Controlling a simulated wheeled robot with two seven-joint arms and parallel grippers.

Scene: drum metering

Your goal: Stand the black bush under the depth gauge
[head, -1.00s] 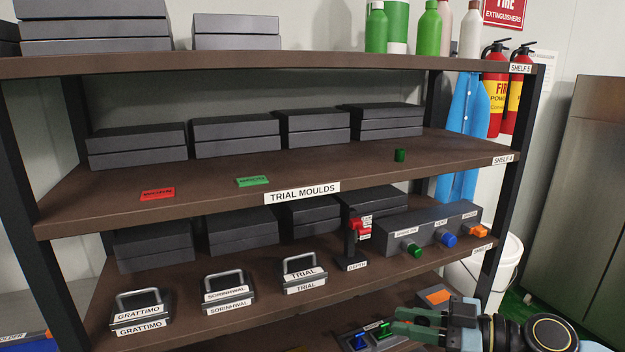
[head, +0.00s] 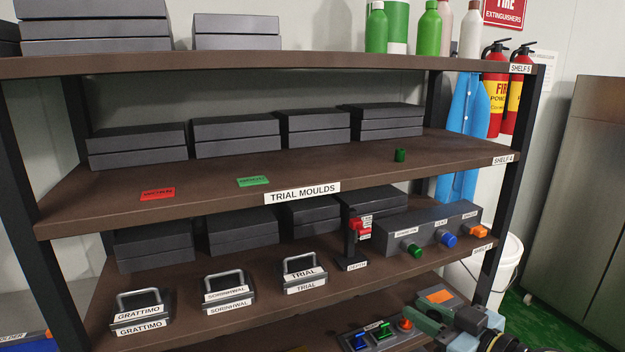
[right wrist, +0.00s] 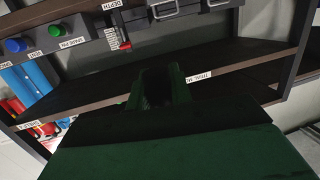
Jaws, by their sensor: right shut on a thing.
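The depth gauge (head: 352,246) stands on the shelf below the trial moulds sign, a black post with a red slider and a DEPTH label at its foot. It also shows at the top of the right wrist view (right wrist: 121,32). My right gripper (head: 425,318) is at the lower right, in front of the lower shelf, below and to the right of the gauge. In the right wrist view its green fingers are shut on a dark piece, the black bush (right wrist: 157,80), mostly hidden between them. In the head view the bush cannot be made out. My left gripper is out of view.
A grey box (head: 432,232) with green, blue and orange plugs stands right of the gauge. Handled trial moulds (head: 303,275) stand to its left. A shelf edge (head: 420,162) overhangs above. A switch box (head: 372,340) lies on the shelf below.

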